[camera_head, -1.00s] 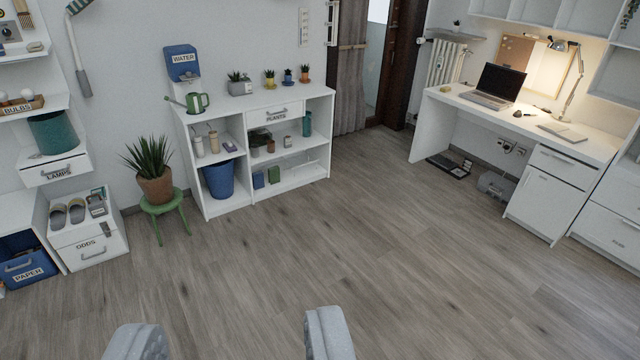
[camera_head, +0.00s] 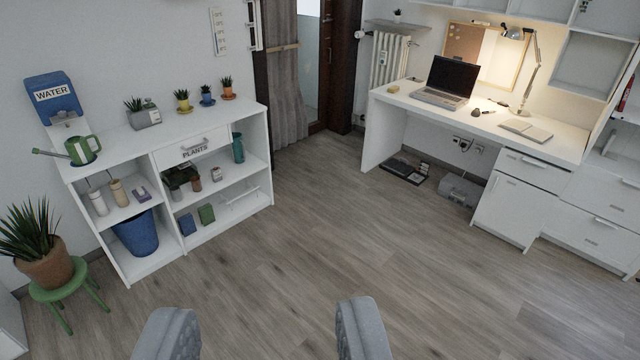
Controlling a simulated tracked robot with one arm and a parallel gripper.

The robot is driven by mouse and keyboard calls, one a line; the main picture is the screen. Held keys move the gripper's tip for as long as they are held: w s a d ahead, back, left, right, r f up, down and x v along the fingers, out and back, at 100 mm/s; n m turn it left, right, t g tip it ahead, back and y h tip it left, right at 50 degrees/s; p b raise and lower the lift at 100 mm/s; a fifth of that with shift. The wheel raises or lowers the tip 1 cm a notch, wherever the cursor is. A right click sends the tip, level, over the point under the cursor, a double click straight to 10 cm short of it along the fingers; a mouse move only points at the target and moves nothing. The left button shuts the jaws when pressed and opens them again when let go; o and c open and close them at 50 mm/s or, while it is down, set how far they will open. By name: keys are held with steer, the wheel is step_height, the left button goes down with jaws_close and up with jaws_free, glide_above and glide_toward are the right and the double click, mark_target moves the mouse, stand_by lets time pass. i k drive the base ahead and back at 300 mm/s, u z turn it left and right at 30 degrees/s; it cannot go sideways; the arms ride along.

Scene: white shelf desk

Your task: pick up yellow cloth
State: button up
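The white desk (camera_head: 545,146) stands at the right against the back wall. On it are an open laptop (camera_head: 447,82), a lit lamp (camera_head: 530,70) and a flat grey item (camera_head: 526,131).
A white plant shelf (camera_head: 215,126) with pots, a blue bin (camera_head: 137,233) and a green watering can (camera_head: 82,150) stands at left. A potted plant on a green stool (camera_head: 62,292) is at far left. A grey case (camera_head: 460,191) lies under the desk. The middle floor is clear.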

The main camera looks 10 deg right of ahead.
mark_target(393, 89)
steer(key=z, duration=0.25)
steer(key=i, duration=1.65)
steer(key=z, duration=0.45)
steer(key=i, duration=5.45)
steer(key=u, duration=0.25)
